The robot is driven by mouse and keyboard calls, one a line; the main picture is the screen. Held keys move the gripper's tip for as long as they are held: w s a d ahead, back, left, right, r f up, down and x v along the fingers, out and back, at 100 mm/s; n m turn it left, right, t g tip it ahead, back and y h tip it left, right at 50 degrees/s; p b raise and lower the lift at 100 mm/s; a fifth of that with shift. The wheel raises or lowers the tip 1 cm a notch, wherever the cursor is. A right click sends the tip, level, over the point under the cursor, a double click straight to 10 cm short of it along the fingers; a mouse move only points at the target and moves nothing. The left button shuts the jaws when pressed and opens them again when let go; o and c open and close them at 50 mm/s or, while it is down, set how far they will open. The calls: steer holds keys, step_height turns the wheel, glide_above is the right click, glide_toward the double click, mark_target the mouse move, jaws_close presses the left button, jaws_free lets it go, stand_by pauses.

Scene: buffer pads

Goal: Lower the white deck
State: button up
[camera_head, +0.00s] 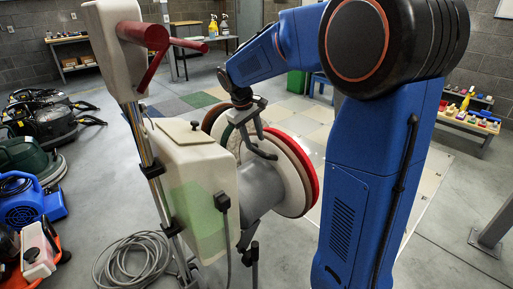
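A floor buffer stands in the middle with its round head turned up on edge, so its discs are nearly upright. The white deck (287,192) is the pale disc behind the grey motor housing (262,187). A brown layer and a red pad (314,183) show along its right edge. My gripper (258,152) is at the upper left of the deck, in front of it. Its two grey hooked fingers look apart, with nothing clearly between them. I cannot tell whether they touch the deck. The lower left of the deck is hidden by the motor housing.
The buffer's white tank (195,190), upright pole and red handles (157,40) stand close on the left. A coiled grey hose (135,262) lies on the floor. Several floor machines (40,120) line the left side. Low benches stand at the walls.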

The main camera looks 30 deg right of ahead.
mark_target(257, 149)
steer(key=shift+x, duration=2.25)
jaws_close()
